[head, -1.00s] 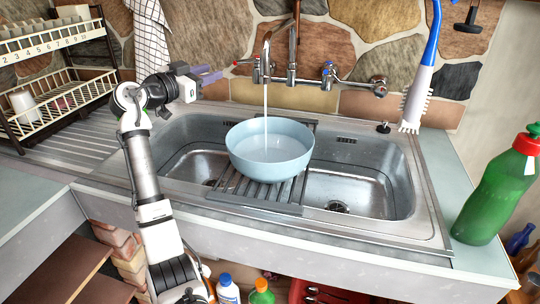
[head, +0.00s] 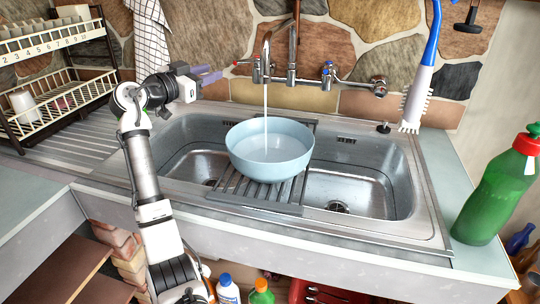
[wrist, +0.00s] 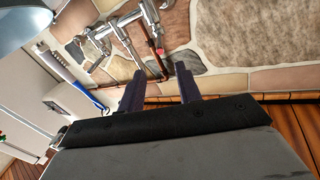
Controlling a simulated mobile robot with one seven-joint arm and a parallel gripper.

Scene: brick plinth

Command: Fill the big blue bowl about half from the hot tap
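The big blue bowl (head: 270,167) sits upright on a dark slatted rack (head: 250,193) across the middle of the sink. A thin stream of water (head: 266,108) falls from the spout (head: 266,48) into it, and water stands inside, below the rim. The red-marked hot tap (head: 241,62) is left of the spout and the blue-marked tap (head: 329,70) is right of it. My gripper (head: 219,76) is left of the hot tap, apart from it. In the wrist view its fingers (wrist: 160,80) are apart with nothing between them. The pipework (wrist: 110,32) shows beyond them.
The sink has a basin on either side of the rack (head: 345,190). A dish rack (head: 55,85) stands at left, and a checked towel (head: 150,35) hangs behind my arm. A brush (head: 418,85) hangs at right. A green bottle (head: 497,190) with a red cap stands on the right counter.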

